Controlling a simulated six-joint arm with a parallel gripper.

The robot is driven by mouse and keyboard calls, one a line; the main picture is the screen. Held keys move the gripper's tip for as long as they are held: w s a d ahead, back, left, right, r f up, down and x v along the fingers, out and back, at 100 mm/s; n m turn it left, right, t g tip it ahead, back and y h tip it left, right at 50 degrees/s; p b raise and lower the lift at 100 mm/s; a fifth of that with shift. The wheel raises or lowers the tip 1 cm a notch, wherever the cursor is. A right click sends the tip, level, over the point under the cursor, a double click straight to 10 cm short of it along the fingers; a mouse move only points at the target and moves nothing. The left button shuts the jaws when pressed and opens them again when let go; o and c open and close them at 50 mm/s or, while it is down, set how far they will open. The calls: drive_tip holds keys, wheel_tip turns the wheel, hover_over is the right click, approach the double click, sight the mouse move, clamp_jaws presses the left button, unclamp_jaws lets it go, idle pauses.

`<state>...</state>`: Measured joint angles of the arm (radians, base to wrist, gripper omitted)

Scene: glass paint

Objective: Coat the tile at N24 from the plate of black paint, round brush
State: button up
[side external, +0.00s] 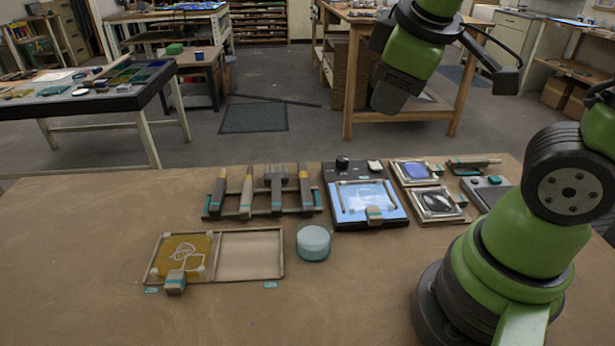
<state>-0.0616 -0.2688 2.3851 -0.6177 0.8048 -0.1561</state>
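A plate of black paint (457,214) lies in a pale square frame at the right of the bench. Several tools with pale, dark or orange-brown handles stand in a rack (262,212) at the back; I cannot tell which is the round brush. A two-bay frame (283,254) at the left holds an amber tile with white lines (202,247) in its left bay; the right bay looks plain. A blue glass panel (362,193) sits on a dark box. The labels are too small to read, so N24 cannot be picked out. My arm's wrist is high at upper right, with no fingers discernible.
A plate of blue paint (401,182) lies behind the black one. A grey box (487,193) sits near my arm. Small clamp-like blocks (175,282) rest on frame edges. The bench front is clear.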

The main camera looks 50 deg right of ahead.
drive_tip(key=w+d+f+n+h, duration=0.2)
drive_tip(key=w+f+n, duration=0.2)
drive_tip(key=w+n, duration=0.15)
drive_tip(key=n, duration=1.8)
approach(306, 193)
drive_tip(key=shift+w+d+f, duration=0.25)
drive_tip(key=shift+d+f, duration=0.15)
drive_tip(key=shift+d, duration=0.1)
drive_tip(key=shift+f, duration=0.25)
drive_tip(key=shift+x, duration=3.95)
drive_tip(key=shift+a+f, duration=0.1)
drive_tip(key=shift+a, duration=0.1)
clamp_jaws()
